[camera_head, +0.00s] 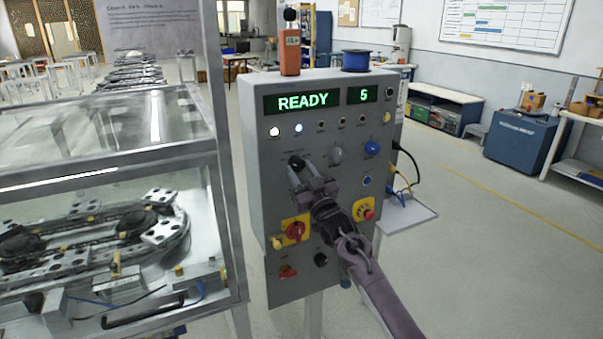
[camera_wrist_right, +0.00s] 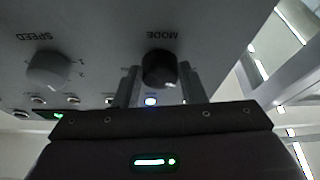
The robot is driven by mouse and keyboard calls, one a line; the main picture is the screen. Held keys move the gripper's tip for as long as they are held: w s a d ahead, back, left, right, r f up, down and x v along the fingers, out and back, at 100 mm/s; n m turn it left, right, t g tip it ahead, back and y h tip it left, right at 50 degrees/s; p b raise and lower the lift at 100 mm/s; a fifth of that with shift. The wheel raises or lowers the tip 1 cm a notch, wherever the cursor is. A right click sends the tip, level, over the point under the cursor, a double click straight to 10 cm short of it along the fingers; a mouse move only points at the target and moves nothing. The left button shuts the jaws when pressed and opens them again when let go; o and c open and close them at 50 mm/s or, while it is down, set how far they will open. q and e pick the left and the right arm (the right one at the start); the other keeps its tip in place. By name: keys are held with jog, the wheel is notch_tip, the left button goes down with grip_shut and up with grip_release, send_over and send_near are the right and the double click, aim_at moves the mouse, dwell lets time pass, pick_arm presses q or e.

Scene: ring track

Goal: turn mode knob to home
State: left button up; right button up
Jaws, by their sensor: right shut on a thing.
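The black mode knob (camera_head: 296,160) is at the upper left of the grey control panel (camera_head: 262,190), partly covered by my right gripper. My right gripper (camera_head: 299,175) reaches up to it from the lower right and is shut on it. In the right wrist view the mode knob (camera_wrist_right: 159,66) sits between the two fingers, below the upside-down word MODE. My left gripper is in neither view.
The displays (camera_head: 303,101) read READY and 5. A glass-sided enclosure (camera_head: 110,150) stands left.

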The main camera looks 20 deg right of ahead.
jog(key=m+h, duration=0.1)
jog(key=m, duration=0.1)
jog(key=m+h, duration=0.1)
jog(key=m, duration=0.1)
jog(key=m+h, duration=0.1)
jog(key=m, duration=0.1)
jog(key=shift+a+f+b, duration=0.1)
jog(key=shift+a+b, duration=0.2)
jog(key=shift+b, duration=0.05)
jog(key=shift+a+m+g+h, duration=0.1)
jog(key=shift+m+g+h, duration=0.15)
jog(key=shift+m+h, duration=0.8)
jog(key=shift+m+g+h, duration=0.25)
jog(key=shift+m+h, duration=0.1)
jog(key=shift+m, duration=1.3)
jog(key=o, duration=1)
jog(key=b+v, duration=0.2)
jog(key=v, duration=0.5)
jog(key=shift+s+b, duration=0.35)
